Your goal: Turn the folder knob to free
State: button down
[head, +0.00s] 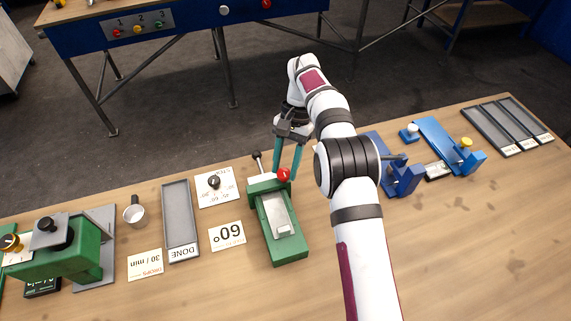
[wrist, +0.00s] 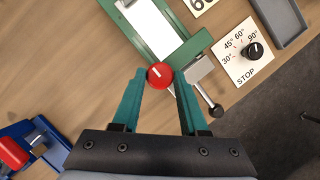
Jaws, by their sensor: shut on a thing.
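The folder (head: 289,247) is a green bench device with a grey metal plate in its bed; part of it shows at the top of the wrist view (wrist: 143,32). Its round red knob (head: 284,174) sits at the far end. In the wrist view the knob (wrist: 160,75) carries a short white mark slanting to the upper left. My gripper (wrist: 160,79) has its two teal fingers on either side of the knob, shut on it. In the head view my gripper (head: 285,168) comes down from behind the folder. Any lettering around the knob is not readable.
A black-knobbed lever (head: 257,158) stands left of the red knob. An angle dial card (head: 216,187) and a 60° card (head: 227,236) lie left of the folder, beside the DONE tray (head: 180,220). Blue devices (head: 402,175) stand on the right. Front right table is clear.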

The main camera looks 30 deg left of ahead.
aim_at(286, 170)
dwell(0.3)
jog(key=shift+c, duration=2.2)
grip_release()
notch_tip(286, 170, up, 4)
jog(key=shift+f, duration=0.1)
jog(key=w+d+r, duration=0.1)
jog(key=d+r, duration=0.6)
jog(key=d, duration=0.4)
jog(key=shift+w+d, duration=0.3)
jog(key=shift+w, duration=0.05)
jog(key=shift+r, duration=0.1)
